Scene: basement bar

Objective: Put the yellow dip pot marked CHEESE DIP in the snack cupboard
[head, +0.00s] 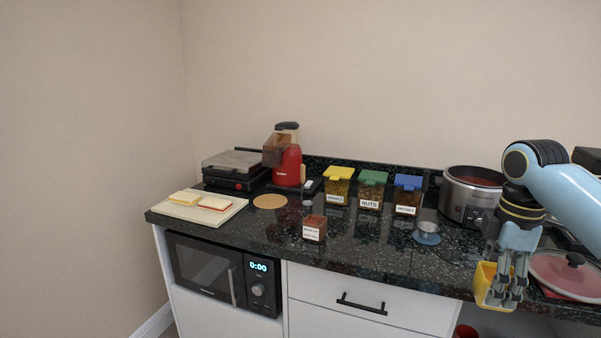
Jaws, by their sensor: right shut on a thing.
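My right gripper (503,294) hangs down at the right, at the counter's front edge. It is shut on a yellow pot (484,280), which shows behind and left of the fingers. No CHEESE DIP marking can be read on it from here. My left gripper is not in view. I cannot make out which part of the furniture is the snack cupboard. A white front (318,285) with a black handle (362,303) is shut below the counter.
On the dark counter (270,225) stand a slow cooker (463,209), labelled jars including NUTS (370,190), a small labelled jar (314,229), a metal cup (428,229) and a red machine (286,165). A glass lid (570,272) lies right of my gripper. A microwave (210,272) sits below.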

